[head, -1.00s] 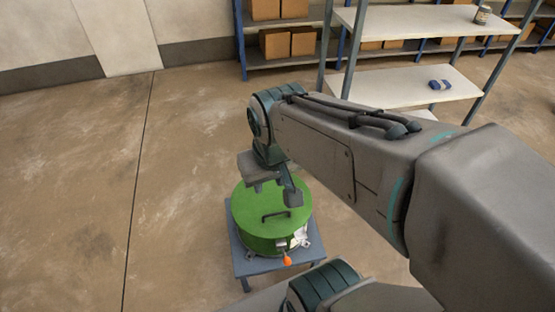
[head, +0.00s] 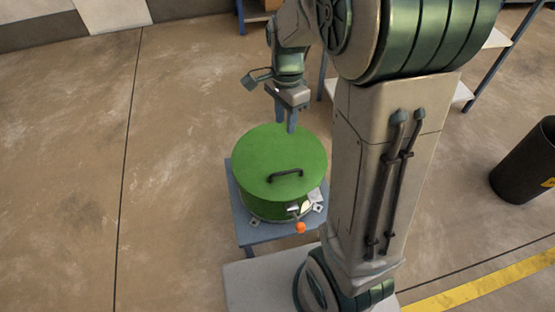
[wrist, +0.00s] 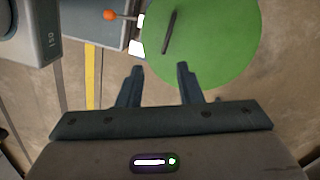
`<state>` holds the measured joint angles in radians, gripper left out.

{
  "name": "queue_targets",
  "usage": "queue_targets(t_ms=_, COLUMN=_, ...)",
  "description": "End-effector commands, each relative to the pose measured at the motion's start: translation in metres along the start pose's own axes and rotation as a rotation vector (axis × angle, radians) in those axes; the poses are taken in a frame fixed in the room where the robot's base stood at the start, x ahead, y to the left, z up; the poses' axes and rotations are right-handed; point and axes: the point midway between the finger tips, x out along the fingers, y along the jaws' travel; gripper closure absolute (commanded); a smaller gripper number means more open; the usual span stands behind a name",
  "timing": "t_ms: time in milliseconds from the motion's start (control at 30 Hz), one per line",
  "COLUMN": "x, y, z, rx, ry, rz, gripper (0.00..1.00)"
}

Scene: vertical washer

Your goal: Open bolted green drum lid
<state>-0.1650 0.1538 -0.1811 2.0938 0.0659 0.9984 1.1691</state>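The green drum lid (head: 280,165) is round and closed on a low drum, with a dark bar handle (head: 286,175) on top. At the drum's front side is a metal latch with an orange knob (head: 300,227). The drum stands on a blue-grey stand (head: 245,230). My gripper (head: 286,128) is above the far edge of the lid, fingers pointing down. In the wrist view its two fingers (wrist: 158,82) are apart with nothing between them; the lid (wrist: 225,45), handle (wrist: 170,33) and orange knob (wrist: 110,15) lie beyond the fingertips.
A black bin (head: 528,165) stands on the floor at the right. A yellow floor line (head: 480,290) runs at the lower right. A shelf (head: 490,40) is behind my arm. The floor left of the stand is clear.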

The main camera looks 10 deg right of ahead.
Motion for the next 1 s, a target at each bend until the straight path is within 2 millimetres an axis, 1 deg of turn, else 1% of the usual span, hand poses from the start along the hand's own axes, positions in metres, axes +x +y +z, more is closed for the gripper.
queue_targets(t_ms=33, x=0.031, y=-0.011, z=-0.004, rx=0.071, ry=-0.002, rz=0.026, gripper=0.68)
queue_targets(t_ms=133, x=0.057, y=-0.025, z=-0.009, rx=0.205, ry=0.000, rz=0.064, gripper=0.68)
queue_targets(t_ms=200, x=0.069, y=-0.033, z=-0.011, rx=0.272, ry=0.005, rz=0.080, gripper=0.68)
queue_targets(t_ms=300, x=0.079, y=-0.038, z=-0.013, rx=0.331, ry=0.010, rz=0.094, gripper=0.68)
queue_targets(t_ms=467, x=0.092, y=-0.039, z=-0.013, rx=0.358, ry=0.012, rz=0.103, gripper=0.68)
queue_targets(t_ms=533, x=0.102, y=-0.038, z=-0.013, rx=0.357, ry=0.012, rz=0.103, gripper=0.68)
queue_targets(t_ms=800, x=0.160, y=-0.032, z=-0.013, rx=0.355, ry=0.011, rz=0.105, gripper=0.68)
queue_targets(t_ms=1000, x=0.196, y=-0.028, z=-0.012, rx=0.354, ry=0.011, rz=0.103, gripper=0.68)
